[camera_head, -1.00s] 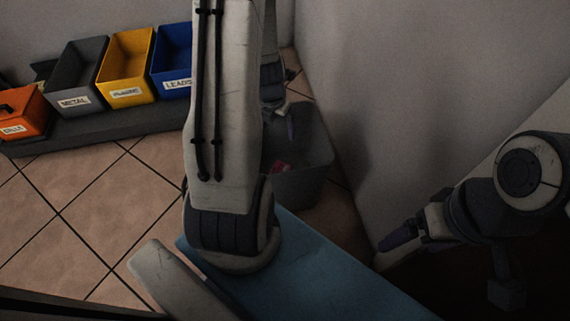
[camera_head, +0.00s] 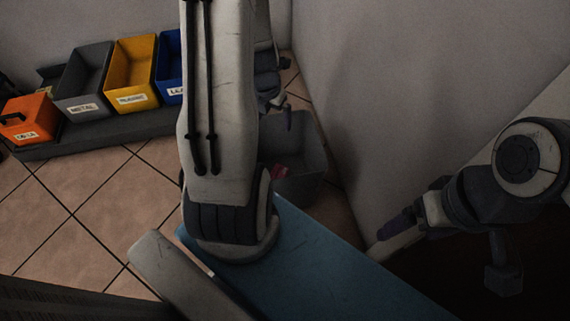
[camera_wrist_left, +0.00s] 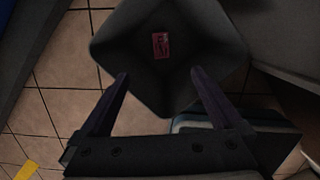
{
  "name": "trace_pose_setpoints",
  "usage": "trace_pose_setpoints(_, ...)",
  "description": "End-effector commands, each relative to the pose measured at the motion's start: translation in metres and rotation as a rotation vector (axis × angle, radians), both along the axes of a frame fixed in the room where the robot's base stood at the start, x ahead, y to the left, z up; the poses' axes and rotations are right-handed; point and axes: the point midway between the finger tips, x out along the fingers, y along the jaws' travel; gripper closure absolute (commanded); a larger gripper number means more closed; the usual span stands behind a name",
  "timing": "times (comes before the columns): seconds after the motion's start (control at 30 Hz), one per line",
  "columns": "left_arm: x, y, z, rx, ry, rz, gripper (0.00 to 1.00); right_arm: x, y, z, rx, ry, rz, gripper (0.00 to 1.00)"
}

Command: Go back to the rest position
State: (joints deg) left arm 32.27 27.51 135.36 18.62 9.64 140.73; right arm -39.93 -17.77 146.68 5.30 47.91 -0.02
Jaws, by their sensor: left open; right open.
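My left arm crosses the middle of the head view, and its gripper (camera_head: 281,116) hangs beyond the arm, partly hidden, over a dark grey open bin (camera_head: 312,165). In the left wrist view the left gripper (camera_wrist_left: 160,88) is open, its fingers wide apart with nothing between them. The same bin (camera_wrist_left: 215,45) lies below and ahead of the fingers, with a small pink-red item (camera_wrist_left: 160,45) inside. My right gripper (camera_head: 392,236) is open at the right of the head view, low beside the wall; no held object shows.
The blue one is partly hidden by my arm. A pale wall (camera_head: 400,80) bounds the right. Tiled floor (camera_head: 85,225) is clear at left.

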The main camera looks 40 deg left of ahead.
Motion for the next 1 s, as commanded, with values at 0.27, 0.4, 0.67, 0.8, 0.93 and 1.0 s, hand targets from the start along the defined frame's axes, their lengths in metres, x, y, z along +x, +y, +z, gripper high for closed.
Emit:
trace_pose_setpoints(0.27, 0.001, 0.000, -0.012, 0.000, 0.000, 0.000, 0.00, 0.000, 0.000, -0.011, 0.000, 0.000, 0.000, 0.09)
trace_pose_setpoints(0.4, 0.003, 0.000, -0.028, 0.000, 0.000, 0.000, 0.00, 0.000, 0.000, -0.025, 0.000, 0.000, 0.000, 0.09)
trace_pose_setpoints(0.67, 0.009, 0.002, -0.068, 0.001, -0.001, -0.001, 0.00, 0.000, 0.000, -0.059, 0.000, 0.000, 0.000, 0.09)
trace_pose_setpoints(0.8, 0.012, 0.002, -0.086, 0.000, 0.000, 0.000, 0.00, 0.000, 0.000, -0.074, 0.000, 0.000, 0.000, 0.09)
trace_pose_setpoints(0.93, 0.014, 0.003, -0.101, 0.000, 0.000, 0.000, 0.00, 0.000, 0.000, -0.087, 0.000, 0.000, 0.000, 0.09)
trace_pose_setpoints(1.0, 0.015, 0.003, -0.108, 0.000, -0.001, 0.000, 0.00, 0.000, 0.000, -0.094, 0.000, 0.000, 0.000, 0.09)
